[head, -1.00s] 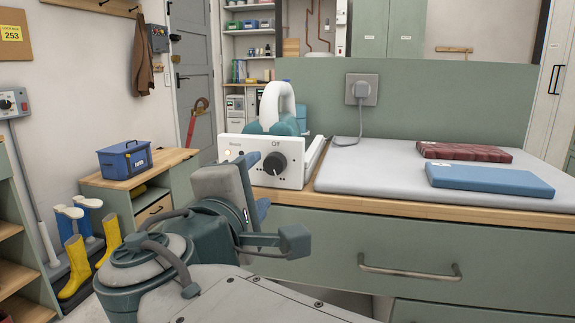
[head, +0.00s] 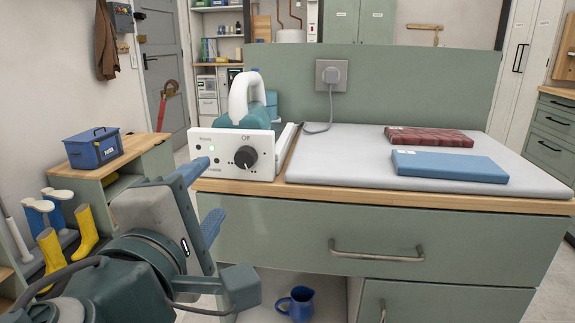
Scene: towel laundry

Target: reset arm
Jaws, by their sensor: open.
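My gripper (head: 218,228) is in the lower left of the head view, in front of the counter's left end. Its jaws stand apart and I see nothing between them. My grey and teal arm is folded low at the left, and part of it is cut off by the picture's lower edge.
A white control box (head: 222,168) with a dial stands at the counter's left end, with a white and teal iron-like device (head: 245,103) behind it. Blue (head: 450,168) and dark red (head: 428,137) folded towels lie on the grey pad (head: 335,165). A blue jug (head: 298,304) stands below the counter.

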